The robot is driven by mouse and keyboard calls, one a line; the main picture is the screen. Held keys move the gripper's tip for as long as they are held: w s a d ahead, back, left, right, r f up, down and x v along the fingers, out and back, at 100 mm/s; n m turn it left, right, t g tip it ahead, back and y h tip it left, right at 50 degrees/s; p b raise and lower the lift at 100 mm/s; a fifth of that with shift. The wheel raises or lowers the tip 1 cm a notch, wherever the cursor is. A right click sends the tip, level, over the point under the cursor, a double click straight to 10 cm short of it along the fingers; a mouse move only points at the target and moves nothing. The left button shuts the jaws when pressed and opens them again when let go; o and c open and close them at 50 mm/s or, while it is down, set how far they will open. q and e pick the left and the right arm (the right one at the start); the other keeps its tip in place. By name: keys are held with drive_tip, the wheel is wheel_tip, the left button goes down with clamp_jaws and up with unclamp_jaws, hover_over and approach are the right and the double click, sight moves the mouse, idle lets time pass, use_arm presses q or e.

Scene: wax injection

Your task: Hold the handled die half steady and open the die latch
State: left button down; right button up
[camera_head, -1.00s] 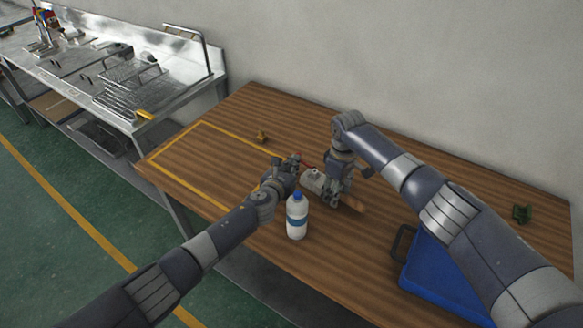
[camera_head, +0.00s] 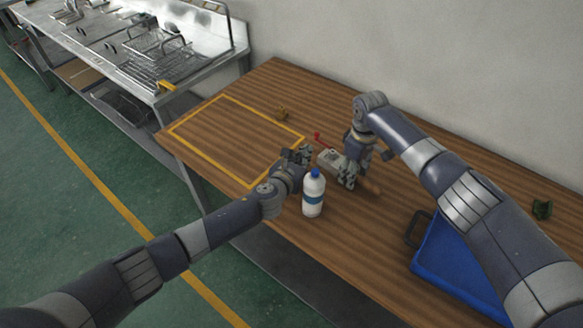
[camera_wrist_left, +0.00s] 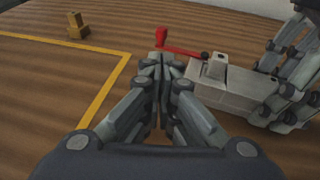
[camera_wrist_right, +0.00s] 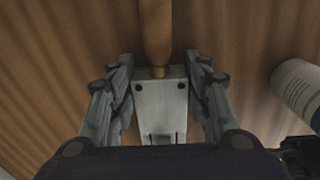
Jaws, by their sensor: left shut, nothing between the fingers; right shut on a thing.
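The die is a grey metal block (camera_head: 331,160) on the wooden table, with a wooden handle (camera_head: 369,187) at one end. My right gripper (camera_head: 349,176) is shut on the handled half; in the right wrist view its fingers grip both sides of the block (camera_wrist_right: 161,105). The red latch (camera_wrist_left: 185,50) sticks out from the die's far end, to the left in the left wrist view, its upright knob standing clear of the block. My left gripper (camera_wrist_left: 160,62) is shut and empty, beside the die's latch end, with its tips just in front of the latch knob.
A white bottle with a blue cap (camera_head: 313,193) stands close to my left gripper. A small brass piece (camera_head: 281,113) lies near the yellow-outlined area (camera_head: 228,98). A blue crate (camera_head: 440,262) and a green piece (camera_head: 542,209) are at the right.

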use_arm(q)
drive_tip(key=v, duration=1)
drive_tip(key=shift+w+a, duration=0.1)
drive_tip(key=shift+a, duration=0.05)
use_arm(e)
drive_tip(key=o, duration=1.6)
drive_tip(key=shift+c, duration=0.2)
drive_tip(key=shift+o, duration=0.2)
